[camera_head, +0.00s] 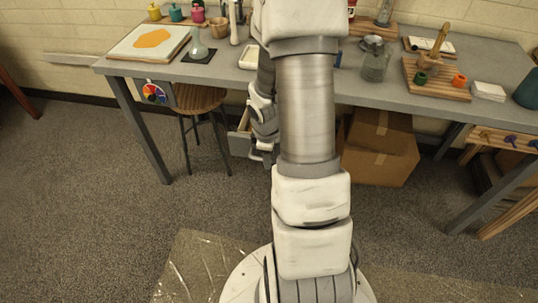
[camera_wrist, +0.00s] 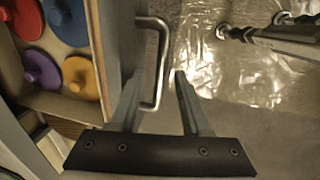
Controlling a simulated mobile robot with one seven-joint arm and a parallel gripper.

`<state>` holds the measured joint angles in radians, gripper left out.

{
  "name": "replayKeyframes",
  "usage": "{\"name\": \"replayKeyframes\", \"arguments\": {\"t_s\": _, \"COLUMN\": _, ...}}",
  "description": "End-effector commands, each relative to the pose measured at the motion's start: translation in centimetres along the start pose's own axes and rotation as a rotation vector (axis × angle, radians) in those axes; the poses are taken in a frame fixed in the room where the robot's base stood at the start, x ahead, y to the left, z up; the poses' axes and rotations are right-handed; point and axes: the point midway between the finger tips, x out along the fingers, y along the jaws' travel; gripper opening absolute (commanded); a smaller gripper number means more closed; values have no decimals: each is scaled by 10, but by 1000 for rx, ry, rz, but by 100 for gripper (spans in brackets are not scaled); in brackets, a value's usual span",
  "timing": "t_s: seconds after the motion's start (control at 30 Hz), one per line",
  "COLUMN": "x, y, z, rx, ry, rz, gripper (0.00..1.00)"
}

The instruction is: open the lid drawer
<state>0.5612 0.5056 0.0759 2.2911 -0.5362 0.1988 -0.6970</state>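The lid drawer (camera_wrist: 99,45) stands out from under the table, with its inside showing from above in the wrist view. Several round knobbed lids in red, blue, purple and orange lie in it. Its metal bar handle (camera_wrist: 164,60) sticks out from the front panel. My gripper (camera_wrist: 160,76) is open, one finger on the panel side of the bar and the other beyond it, with a gap visible. In the head view the drawer's grey front (camera_head: 239,145) shows beside my gripper (camera_head: 262,155); my arm hides part of it.
A wooden stool (camera_head: 199,98) stands left of the drawer and a cardboard box (camera_head: 380,148) to the right, under the grey table (camera_head: 225,75). The tabletop holds trays, jars and bottles. Open carpet and a plastic sheet (camera_head: 195,265) lie in front.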

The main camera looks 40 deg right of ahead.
Motion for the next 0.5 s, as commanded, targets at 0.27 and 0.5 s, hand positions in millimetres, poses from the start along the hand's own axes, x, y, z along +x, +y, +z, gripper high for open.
{"name": "replayKeyframes", "arguments": {"t_s": 0.27, "x": -3, "y": 0, "z": 0, "rx": 0, "ry": 0, "rz": 0, "gripper": 47}}
{"name": "replayKeyframes", "arguments": {"t_s": 0.5, "x": -42, "y": 2, "z": 0, "rx": 2, "ry": 2, "rz": 4, "gripper": 47}}
